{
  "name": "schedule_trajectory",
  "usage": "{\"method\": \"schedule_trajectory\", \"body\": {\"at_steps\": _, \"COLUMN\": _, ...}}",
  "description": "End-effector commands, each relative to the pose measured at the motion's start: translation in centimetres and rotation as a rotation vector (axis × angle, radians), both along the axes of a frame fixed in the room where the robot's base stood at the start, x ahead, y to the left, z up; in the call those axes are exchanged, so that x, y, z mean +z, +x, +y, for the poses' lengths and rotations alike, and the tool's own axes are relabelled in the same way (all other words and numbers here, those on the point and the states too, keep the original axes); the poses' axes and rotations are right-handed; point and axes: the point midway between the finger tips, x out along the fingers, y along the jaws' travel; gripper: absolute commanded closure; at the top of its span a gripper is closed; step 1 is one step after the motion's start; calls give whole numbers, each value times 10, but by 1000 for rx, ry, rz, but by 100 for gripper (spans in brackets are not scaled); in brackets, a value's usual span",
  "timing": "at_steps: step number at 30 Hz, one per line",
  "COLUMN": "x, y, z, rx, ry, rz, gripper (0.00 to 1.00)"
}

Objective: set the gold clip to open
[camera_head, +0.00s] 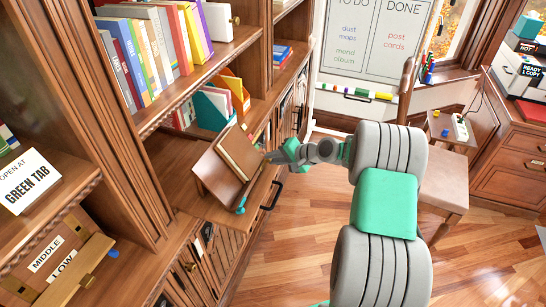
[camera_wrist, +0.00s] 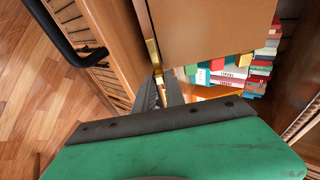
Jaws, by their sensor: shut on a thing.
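A brown book or board (camera_head: 240,152) leans on a slanted wooden stand (camera_head: 213,180) on the bookcase ledge. In the wrist view its brown face (camera_wrist: 210,30) fills the top, and the gold clip (camera_wrist: 153,52) shows as a narrow gold piece at its left edge. My gripper (camera_head: 272,157) reaches the board's right edge from the right. In the wrist view my gripper's dark fingers (camera_wrist: 160,88) are shut at the clip's lower end. The fingertips hide part of the clip, and it is too small to make out in the head view.
Books (camera_head: 150,50) fill the upper shelf, and a teal file holder (camera_head: 212,108) stands behind the stand. A dark drawer handle (camera_head: 272,195) sticks out below the ledge. A chair (camera_head: 445,185) stands right of my arm. Wooden floor (camera_head: 300,250) is clear in front.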

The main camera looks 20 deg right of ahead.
Motion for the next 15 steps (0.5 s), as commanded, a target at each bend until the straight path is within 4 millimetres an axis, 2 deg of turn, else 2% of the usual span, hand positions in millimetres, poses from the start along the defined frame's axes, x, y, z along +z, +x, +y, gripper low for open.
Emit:
{"method": "schedule_trajectory", "body": {"at_steps": 9, "x": 0, "y": 0, "z": -1, "rx": -2, "ry": 0, "rz": 1, "gripper": 100}}
{"method": "schedule_trajectory", "body": {"at_steps": 10, "x": 0, "y": 0, "z": -1, "rx": -2, "ry": 0, "rz": 1, "gripper": 84}}
{"method": "schedule_trajectory", "body": {"at_steps": 15, "x": 0, "y": 0, "z": 0, "rx": -1, "ry": 1, "rz": 2, "gripper": 70}}
